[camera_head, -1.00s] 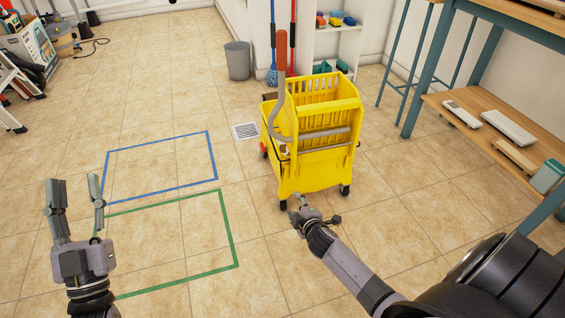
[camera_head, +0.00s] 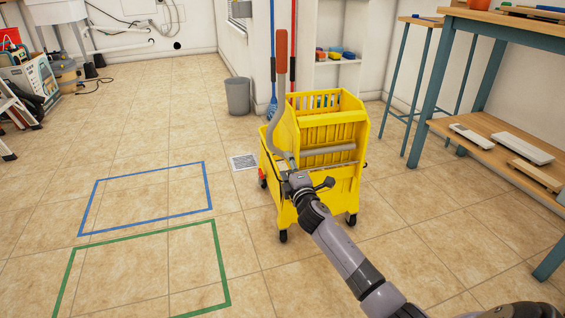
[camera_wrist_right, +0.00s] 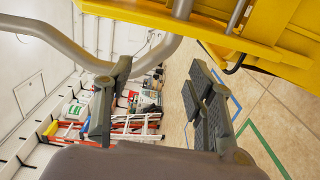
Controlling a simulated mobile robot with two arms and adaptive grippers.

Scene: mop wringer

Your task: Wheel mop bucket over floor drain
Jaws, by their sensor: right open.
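The yellow mop bucket with its wringer (camera_head: 335,125) stands upright on dark casters on the tiled floor. Its grey lever (camera_head: 272,130) rises on the left side to a red-brown grip (camera_head: 281,50). The floor drain (camera_head: 243,161) is a pale grate just left of the bucket, uncovered. My right gripper (camera_head: 297,181) is at the bucket's near left side, by the lower lever. In the right wrist view the gripper (camera_wrist_right: 158,98) is open; the grey tube (camera_wrist_right: 82,52) bends close to one fingertip, contact unclear. My left gripper is out of view.
Blue (camera_head: 150,198) and green (camera_head: 145,232) outlines mark clear floor at left. A grey bin (camera_head: 238,96) and a blue mop (camera_head: 272,65) stand behind. A teal-legged workbench (camera_head: 440,85) with a low wooden shelf is at right.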

